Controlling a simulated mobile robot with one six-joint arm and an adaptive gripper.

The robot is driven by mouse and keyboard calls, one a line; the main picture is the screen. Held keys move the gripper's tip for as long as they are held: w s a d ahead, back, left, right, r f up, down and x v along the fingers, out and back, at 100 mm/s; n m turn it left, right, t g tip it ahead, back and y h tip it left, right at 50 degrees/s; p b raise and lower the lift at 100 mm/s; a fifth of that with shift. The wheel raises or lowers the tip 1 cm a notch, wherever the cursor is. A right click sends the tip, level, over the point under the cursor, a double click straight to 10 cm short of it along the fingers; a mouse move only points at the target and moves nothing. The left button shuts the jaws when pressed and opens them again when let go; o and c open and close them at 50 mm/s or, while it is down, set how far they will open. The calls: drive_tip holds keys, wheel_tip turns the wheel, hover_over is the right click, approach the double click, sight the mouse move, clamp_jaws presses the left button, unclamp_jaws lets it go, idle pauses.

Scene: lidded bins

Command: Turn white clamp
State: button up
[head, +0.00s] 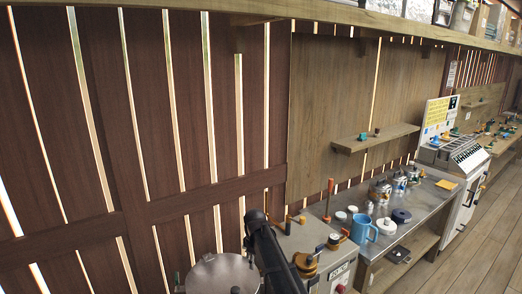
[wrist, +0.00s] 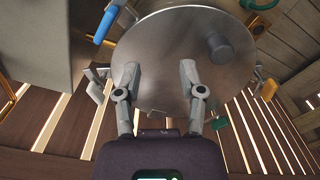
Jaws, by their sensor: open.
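The white clamp (wrist: 96,91) shows in the wrist view at the left rim of a round metal lid (wrist: 170,38), as a pale handle on a grey bracket. My gripper (wrist: 159,70) is open and empty, its two fingers apart over the near part of the lid. The white clamp is to the left of the left finger, apart from it. In the head view the lid (head: 220,275) shows at the bottom, beside my dark arm. I cannot make out the white clamp or the fingertips there.
A dark knob (wrist: 219,47) stands on the lid. A slatted wooden wall (head: 150,120) rises behind it.

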drive_tip(key=s+d+f+m+b, duration=0.4)
drive_tip(key=s+d+m, duration=0.2)
drive_tip(key=s+d, duration=0.3)
drive_tip(key=s+d+f+m+b, duration=0.4)
drive_tip(key=s+d+m, duration=0.2)
drive_tip(key=s+d, duration=0.4)
drive_tip(key=s, duration=0.4)
drive_tip(key=shift+f, duration=0.3)
